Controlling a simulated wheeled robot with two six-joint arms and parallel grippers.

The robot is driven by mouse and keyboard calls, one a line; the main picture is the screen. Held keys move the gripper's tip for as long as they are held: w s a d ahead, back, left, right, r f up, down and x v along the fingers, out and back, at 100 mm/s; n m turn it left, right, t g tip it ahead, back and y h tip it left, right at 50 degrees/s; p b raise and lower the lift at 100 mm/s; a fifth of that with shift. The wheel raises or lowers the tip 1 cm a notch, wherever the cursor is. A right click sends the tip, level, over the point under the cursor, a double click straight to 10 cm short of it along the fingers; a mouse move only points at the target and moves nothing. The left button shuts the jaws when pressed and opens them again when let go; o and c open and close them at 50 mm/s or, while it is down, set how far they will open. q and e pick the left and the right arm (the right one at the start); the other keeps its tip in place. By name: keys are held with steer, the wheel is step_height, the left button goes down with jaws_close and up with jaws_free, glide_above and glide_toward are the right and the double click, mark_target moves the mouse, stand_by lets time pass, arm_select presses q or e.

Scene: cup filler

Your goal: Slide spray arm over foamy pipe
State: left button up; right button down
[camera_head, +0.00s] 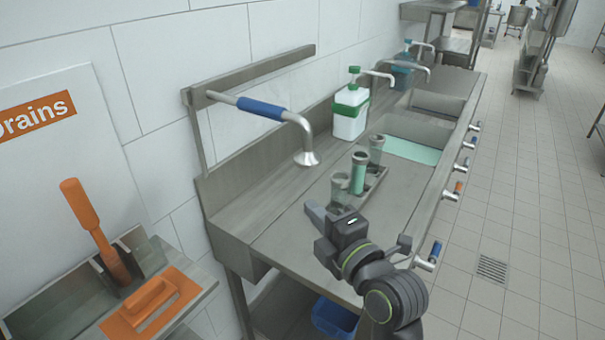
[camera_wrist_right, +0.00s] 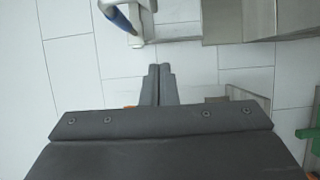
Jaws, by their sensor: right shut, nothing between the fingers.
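The spray arm (camera_head: 262,109) is a metal pipe with a blue grip. It reaches out from a wall bracket, and its flared head (camera_head: 306,158) hangs over the sink counter. Several upright clear tubes stand on a tray on the counter: a front one (camera_head: 340,190), a middle one with green contents (camera_head: 358,173) and a back one (camera_head: 376,150). I cannot tell which is the foamy pipe. My right gripper (camera_head: 315,212) is over the counter's near end, in front of the tubes and below the spray head. In the wrist view its fingers (camera_wrist_right: 159,70) are together and empty.
A white-and-green bottle (camera_head: 349,115) stands behind the tubes; a teal bottle (camera_head: 403,70) is farther back. Valve handles (camera_head: 450,196) line the front edge. An orange-handled tool (camera_head: 95,225) stands at left. A blue bin (camera_head: 335,318) is below. The near counter is clear.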

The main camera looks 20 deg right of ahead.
arm_select(q)
step_height(320, 180, up, 7)
steer(key=p, duration=0.6)
steer(key=shift+a+f+p, duration=0.15)
steer(key=shift+a+p, duration=0.1)
steer(key=shift+p, duration=0.05)
arm_select(e)
steer(key=w+d, duration=0.1)
steer(key=w, duration=1)
steer(key=shift+w+d, duration=0.2)
steer(key=shift+w, duration=0.1)
arm_select(q)
steer(key=shift+f, duration=0.1)
arm_select(e)
steer(key=shift+d, duration=0.1)
